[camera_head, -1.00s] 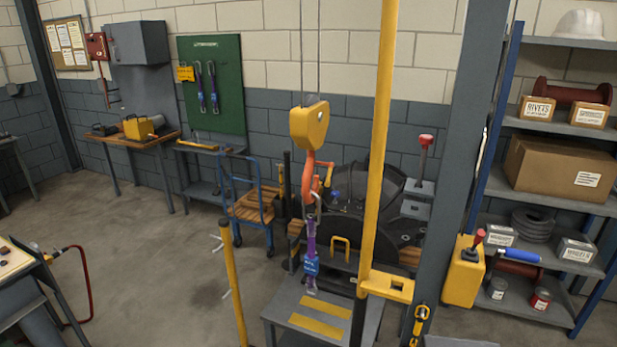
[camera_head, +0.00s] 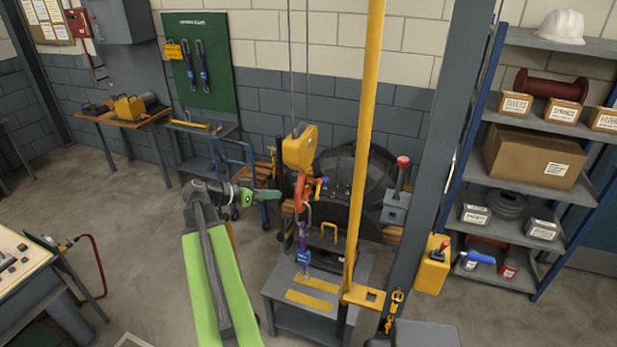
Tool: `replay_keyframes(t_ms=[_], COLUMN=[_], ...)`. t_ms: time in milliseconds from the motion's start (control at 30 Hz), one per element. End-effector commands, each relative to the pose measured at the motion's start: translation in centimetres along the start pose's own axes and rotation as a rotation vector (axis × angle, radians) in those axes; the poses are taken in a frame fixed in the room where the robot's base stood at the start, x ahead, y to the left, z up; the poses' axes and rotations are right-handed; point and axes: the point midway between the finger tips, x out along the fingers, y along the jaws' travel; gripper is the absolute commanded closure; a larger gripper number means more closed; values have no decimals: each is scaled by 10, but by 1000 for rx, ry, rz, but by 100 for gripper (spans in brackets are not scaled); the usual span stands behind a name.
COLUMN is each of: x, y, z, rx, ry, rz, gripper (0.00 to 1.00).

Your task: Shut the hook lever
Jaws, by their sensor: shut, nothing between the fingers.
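The orange hook (camera_head: 300,190) hangs below the yellow hoist block (camera_head: 299,147) in the middle of the view. A small orange and blue part (camera_head: 319,186) sticks out at the hook's right side; I cannot tell for sure that it is the lever, or how far it stands open. A purple sling (camera_head: 304,246) with a blue tag hangs under the hook. My gripper (camera_head: 279,195), with green fingers, is shut and empty. It points right, just left of the hook in the picture, apparently not touching it.
A tall yellow post (camera_head: 364,130) stands right of the hook. The dark round casing (camera_head: 380,190) stands behind it. A grey table (camera_head: 318,276) with yellow strips is below the sling. A blue cart (camera_head: 235,165) stands behind my arm. Open floor lies left.

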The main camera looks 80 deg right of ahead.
Motion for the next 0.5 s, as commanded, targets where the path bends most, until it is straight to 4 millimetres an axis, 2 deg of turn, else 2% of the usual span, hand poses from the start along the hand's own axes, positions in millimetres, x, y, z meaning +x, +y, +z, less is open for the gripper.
replay_keyframes(t_ms=[67, 267, 500], x=[5, 15, 64], y=[4, 3, 2], z=[-6, -2, 0], rx=[16, 17, 16], ry=[9, 9, 8], rz=[11, 11, 12], gripper=[100, 100, 100])
